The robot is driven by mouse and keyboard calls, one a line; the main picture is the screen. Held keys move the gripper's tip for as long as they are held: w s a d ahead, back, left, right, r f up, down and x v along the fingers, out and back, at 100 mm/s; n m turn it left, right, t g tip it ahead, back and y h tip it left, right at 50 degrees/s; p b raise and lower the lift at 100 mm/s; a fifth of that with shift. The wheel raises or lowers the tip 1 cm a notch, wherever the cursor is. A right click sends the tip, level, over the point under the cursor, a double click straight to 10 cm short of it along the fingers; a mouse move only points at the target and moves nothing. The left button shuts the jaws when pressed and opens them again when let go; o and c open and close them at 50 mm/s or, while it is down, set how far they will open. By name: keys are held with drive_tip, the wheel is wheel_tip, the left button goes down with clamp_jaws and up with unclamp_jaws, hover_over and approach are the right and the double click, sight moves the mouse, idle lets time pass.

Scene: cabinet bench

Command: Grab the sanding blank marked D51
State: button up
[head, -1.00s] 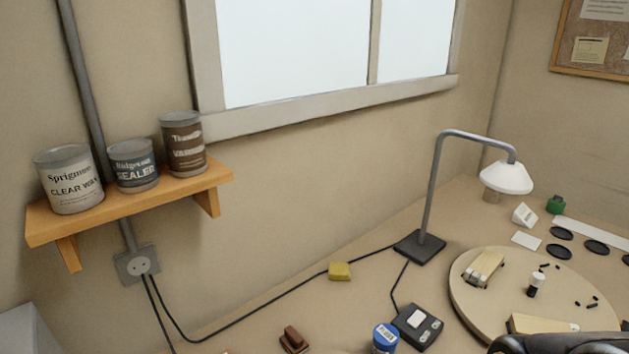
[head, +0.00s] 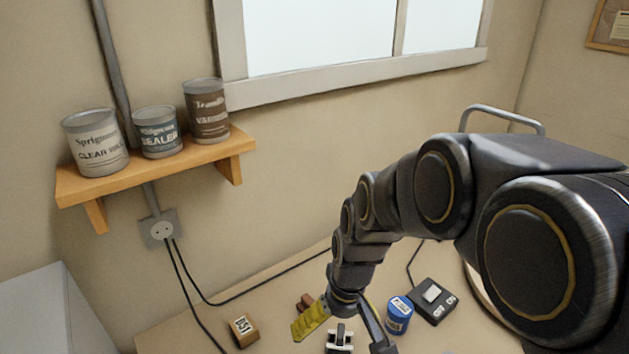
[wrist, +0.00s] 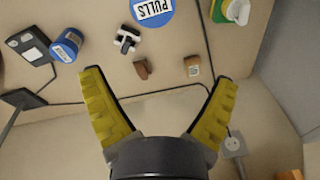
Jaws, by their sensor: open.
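A small wooden block (head: 243,331) with a dark-lettered label stands near the bottom left of the bench in the head view. Its label looks like D51, but is small and turned.
A brown object (wrist: 142,69) lies left of the block in the wrist view. A black-and-white item (wrist: 127,40), a blue-lidded can (head: 399,314) and a black box (head: 434,301) are nearby. A cable runs along the wall. The bench around the labelled block is clear.

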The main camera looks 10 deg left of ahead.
drive_tip(key=w+a+f+n+t, duration=0.1)
drive_tip(key=w+a+f+n, duration=0.1)
drive_tip(key=w+a+f, duration=0.7)
drive_tip(key=n+t+y, duration=0.2)
hover_over(244, 326)
drive_tip(key=d, duration=0.1)
drive_tip(key=f, duration=0.8)
drive_tip(key=shift+s+d+f, duration=0.2)
drive_tip(key=shift+s+f, duration=0.1)
drive_tip(key=shift+s, duration=0.05)
drive_tip(key=shift+g, duration=0.3)
drive_tip(key=shift+s+x, duration=0.2)
drive_tip(key=shift+x, duration=1.65)
drive_tip(key=shift+s+x, duration=0.2)
drive_tip(key=shift+x, duration=1.65)
drive_tip(key=shift+f, duration=0.1)
drive_tip(key=c, duration=1.2)
